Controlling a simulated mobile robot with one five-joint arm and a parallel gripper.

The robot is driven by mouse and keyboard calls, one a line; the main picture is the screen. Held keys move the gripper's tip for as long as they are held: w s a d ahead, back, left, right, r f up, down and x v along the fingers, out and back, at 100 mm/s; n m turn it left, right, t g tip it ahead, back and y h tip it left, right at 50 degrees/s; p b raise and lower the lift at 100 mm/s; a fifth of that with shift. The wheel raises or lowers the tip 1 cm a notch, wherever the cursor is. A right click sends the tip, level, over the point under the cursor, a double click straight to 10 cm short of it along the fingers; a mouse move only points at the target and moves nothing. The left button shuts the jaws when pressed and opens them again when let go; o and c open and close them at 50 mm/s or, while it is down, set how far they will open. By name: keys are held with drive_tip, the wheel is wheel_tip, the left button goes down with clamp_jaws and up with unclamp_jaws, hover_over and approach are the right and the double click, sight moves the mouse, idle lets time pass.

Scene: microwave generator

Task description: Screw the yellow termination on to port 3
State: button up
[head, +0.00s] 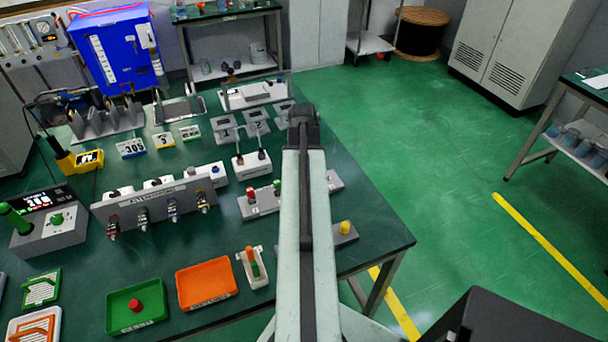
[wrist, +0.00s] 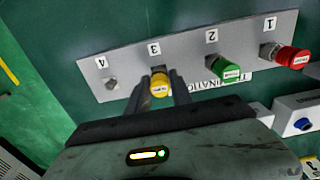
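The grey termination panel (wrist: 195,50) has ports marked 1 to 4. The yellow termination (wrist: 160,87) is at port 3, in line with its metal connector. My gripper (wrist: 161,80) has one finger on each side of the yellow termination, close against it, and looks shut on it. How far it is threaded on cannot be told. Port 4 (wrist: 111,84) is bare. In the head view my arm hides port 3 and my gripper's fingertips; the panel (head: 262,208) shows to either side.
A red termination (wrist: 291,57) is on port 1 and a green one (wrist: 229,68) on port 2. A grey block with a yellow piece (head: 345,227) stands near the table's right edge. An orange tray (head: 206,285) and a green tray (head: 117,318) lie in front.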

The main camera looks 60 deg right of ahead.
drive_tip(key=o, duration=0.3)
drive_tip(key=shift+o, duration=0.2)
drive_tip(key=shift+r, duration=0.1)
wheel_tip(320, 180, up, 8)
drive_tip(key=p, duration=0.8)
drive_tip(key=shift+f, duration=0.2)
